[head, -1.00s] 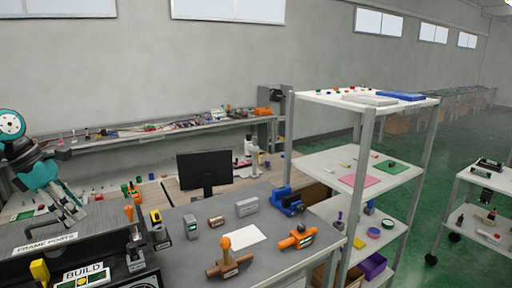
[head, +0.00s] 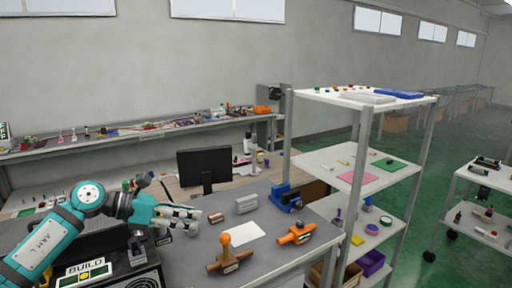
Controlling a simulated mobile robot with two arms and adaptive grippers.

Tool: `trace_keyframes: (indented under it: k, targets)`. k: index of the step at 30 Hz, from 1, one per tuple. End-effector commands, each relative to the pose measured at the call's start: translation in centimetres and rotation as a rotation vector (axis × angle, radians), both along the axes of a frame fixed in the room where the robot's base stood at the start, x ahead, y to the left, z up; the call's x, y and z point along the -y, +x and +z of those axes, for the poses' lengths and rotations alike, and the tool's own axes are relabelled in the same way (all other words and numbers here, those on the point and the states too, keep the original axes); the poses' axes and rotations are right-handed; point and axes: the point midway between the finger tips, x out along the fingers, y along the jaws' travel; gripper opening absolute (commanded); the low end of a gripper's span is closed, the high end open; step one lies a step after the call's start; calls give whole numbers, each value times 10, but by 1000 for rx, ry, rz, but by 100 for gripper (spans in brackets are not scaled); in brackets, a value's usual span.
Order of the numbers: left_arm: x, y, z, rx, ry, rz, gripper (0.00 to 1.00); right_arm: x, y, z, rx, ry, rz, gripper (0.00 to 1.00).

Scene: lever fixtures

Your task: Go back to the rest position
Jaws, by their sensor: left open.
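My left arm comes in from the lower left. Its teal and grey left gripper (head: 190,219) is open over the left part of the grey worktable (head: 262,262), with nothing seen between its fingers. It points right and hides part of the table behind it. To its right stands a brown lever fixture (head: 228,262) with an upright orange knob. Farther right is an orange lever fixture (head: 297,235) with its handle lying to the side. A black fixture (head: 137,248) stands just below the gripper's wrist. My right gripper is not in view.
A white sheet (head: 242,233), a brown cylinder (head: 216,218), a grey block (head: 246,204) and a blue vise (head: 286,197) lie on the table. A monitor (head: 205,167) stands behind. A BUILD panel (head: 84,275) is at the lower left. A white shelf rack (head: 330,160) stands right.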

Motion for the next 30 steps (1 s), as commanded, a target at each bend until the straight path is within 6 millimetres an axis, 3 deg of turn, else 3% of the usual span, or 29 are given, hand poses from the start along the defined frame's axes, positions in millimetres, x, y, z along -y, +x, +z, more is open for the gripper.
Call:
trace_keyframes:
  k: [1,4,7,11,14,17,20,24,27,28,30]
  targets:
    - [32,-8,-3,-27,-151,13,45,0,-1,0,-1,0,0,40]
    - [69,-17,9,-102,-474,98,45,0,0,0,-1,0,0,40]
    - [80,-23,17,-226,-793,222,45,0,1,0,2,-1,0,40]
    - [62,-27,8,-442,-1184,442,45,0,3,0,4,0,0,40]
    - [33,-34,-23,-639,-1455,658,45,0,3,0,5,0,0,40]
    - [1,-52,-72,-849,-1691,916,45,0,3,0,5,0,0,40]
    - [-26,-87,-133,-1059,-1877,1209,45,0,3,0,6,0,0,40]
    - [-47,-155,-210,-1302,-2025,1619,45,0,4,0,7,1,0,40]
    - [-51,-204,-246,-1425,-2063,1863,45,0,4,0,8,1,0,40]
    - [-51,-216,-254,1420,2021,-1886,45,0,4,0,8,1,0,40]
    - [-51,-244,-268,1377,1886,-1881,45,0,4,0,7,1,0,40]
